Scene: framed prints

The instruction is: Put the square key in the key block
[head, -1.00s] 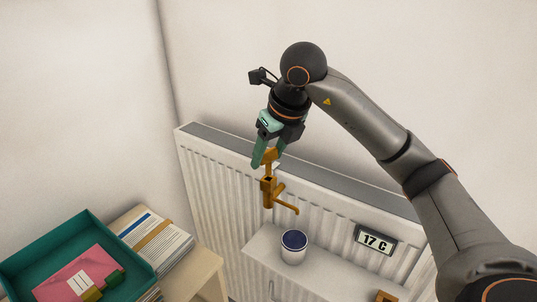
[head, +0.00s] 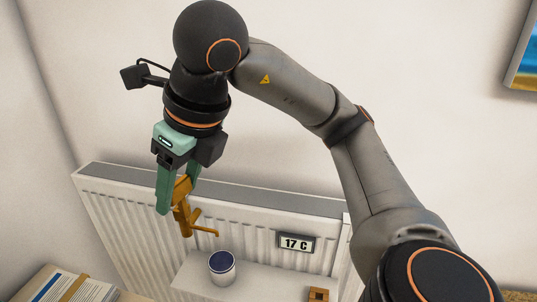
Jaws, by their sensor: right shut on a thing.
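My right gripper (head: 176,208) points down in front of the radiator, its green fingers shut on an orange-brown metal key (head: 182,210). The key hangs below and between the fingers, and a thin bent arm sticks out to the right at its lower end. Its upper part is partly hidden by the fingers, and its square end cannot be made out. A small wooden block (head: 318,294) with a dark opening, likely the key block, sits at the bottom edge on the white ledge, to the right of and below the gripper. My left gripper is out of view.
A white cup (head: 222,268) with a dark blue inside stands on the ledge (head: 268,276) between key and block. The ribbed radiator (head: 130,215) is behind, with a "17 C" display (head: 296,243). Banded papers (head: 72,289) lie at lower left.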

